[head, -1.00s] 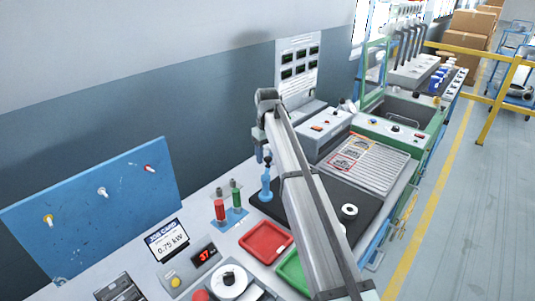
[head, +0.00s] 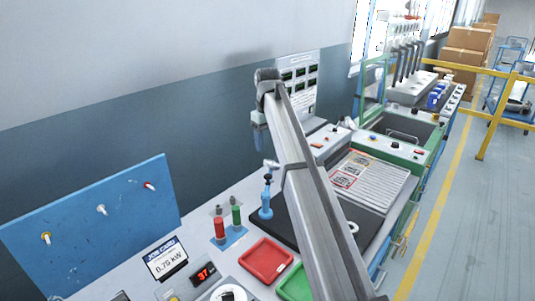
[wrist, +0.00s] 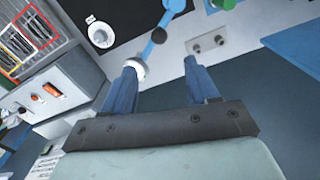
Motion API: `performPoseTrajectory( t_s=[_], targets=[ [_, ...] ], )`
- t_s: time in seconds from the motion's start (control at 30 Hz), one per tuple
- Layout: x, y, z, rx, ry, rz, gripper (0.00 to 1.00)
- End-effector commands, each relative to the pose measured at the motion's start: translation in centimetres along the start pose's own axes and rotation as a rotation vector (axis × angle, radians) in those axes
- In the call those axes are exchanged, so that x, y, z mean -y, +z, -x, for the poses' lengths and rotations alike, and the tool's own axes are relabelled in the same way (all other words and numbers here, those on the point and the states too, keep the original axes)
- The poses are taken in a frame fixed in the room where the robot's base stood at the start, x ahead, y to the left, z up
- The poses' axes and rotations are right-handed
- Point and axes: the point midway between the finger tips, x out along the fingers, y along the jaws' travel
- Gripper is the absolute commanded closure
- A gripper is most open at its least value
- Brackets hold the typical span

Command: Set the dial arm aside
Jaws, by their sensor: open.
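The dial arm is a blue jointed stand (head: 266,197) at the near left edge of the black mat. Its blue links (wrist: 158,36) and a round white dial (wrist: 137,67) show in the wrist view. The dial appears beside my left-hand fingertip, and I cannot tell whether they touch. My gripper (head: 259,148) is open, pointing down, with its fingertips above the stand in the head view. It also shows in the wrist view (wrist: 165,68), with nothing seen held between its fingers. My arm hides part of the mat in the head view.
A red tray (head: 265,262) and a green tray (head: 296,284) lie in front of the mat. A holder with a red post (head: 219,230) and a green post (head: 236,216) stands left of the dial arm. A white ring (wrist: 101,34) sits on the mat.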

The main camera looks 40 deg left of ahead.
Motion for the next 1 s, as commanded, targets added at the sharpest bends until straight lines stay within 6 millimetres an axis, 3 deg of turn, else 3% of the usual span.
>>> performPoseTrajectory(
  t_s=[0.3,0.87,1.0],
  targets=[
    [0.0,0.0,2.0,0.0,0.0,0.0,0.41],
    [0.0,0.0,1.9,0.0,0.0,0.0,0.41],
    [-1.8,0.8,1.0,-0.016,0.005,-0.017,0.41]
  ],
)
